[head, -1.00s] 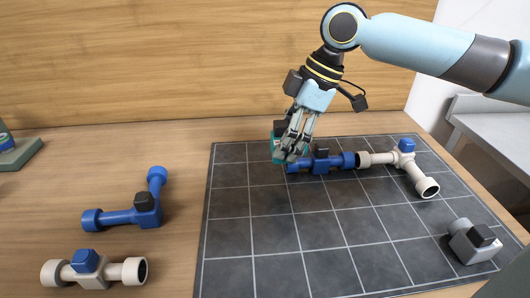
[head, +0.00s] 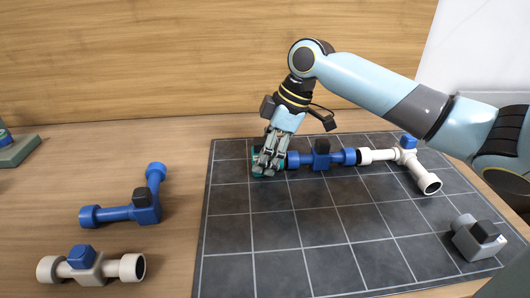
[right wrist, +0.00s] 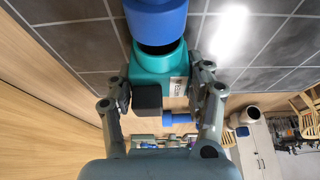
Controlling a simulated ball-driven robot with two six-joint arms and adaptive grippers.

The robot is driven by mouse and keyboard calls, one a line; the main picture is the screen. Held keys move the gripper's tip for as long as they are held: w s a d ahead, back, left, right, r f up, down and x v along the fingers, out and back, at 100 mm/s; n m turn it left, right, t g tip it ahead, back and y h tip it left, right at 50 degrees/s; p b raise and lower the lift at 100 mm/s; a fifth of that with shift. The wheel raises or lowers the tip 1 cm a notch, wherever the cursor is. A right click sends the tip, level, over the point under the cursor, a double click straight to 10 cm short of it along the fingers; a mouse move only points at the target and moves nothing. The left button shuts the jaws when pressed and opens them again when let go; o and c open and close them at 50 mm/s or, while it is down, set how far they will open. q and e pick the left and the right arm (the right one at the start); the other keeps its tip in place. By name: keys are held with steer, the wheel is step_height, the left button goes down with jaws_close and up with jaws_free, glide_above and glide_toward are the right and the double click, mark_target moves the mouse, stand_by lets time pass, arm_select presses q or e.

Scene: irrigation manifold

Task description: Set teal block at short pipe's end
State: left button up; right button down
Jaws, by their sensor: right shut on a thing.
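The teal block (right wrist: 158,68) has a dark knob and sits between the fingers of my right gripper (right wrist: 163,95), which is shut on it. In the head view my right gripper (head: 267,162) largely hides the teal block (head: 256,167), at mat level by the left end of the blue short pipe (head: 334,157). The short pipe has a black knob and lies on the dark mat. In the right wrist view the pipe's open end (right wrist: 156,22) faces the block, very close and roughly in line; I cannot tell if they touch. My left gripper is out of view.
A white branched pipe (head: 410,160) with a blue knob adjoins the short pipe's right end. A grey block (head: 470,238) is at the mat's right. A blue elbow (head: 120,213) and white pipe (head: 90,267) lie left of the gridded mat (head: 310,220). The mat's front is clear.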

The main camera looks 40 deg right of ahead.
steer(key=shift+f, duration=0.1)
steer(key=c, duration=0.5)
jaws_free()
steer(key=p+v, duration=0.1)
steer(key=v, duration=1.1)
steer(key=shift+a, duration=0.1)
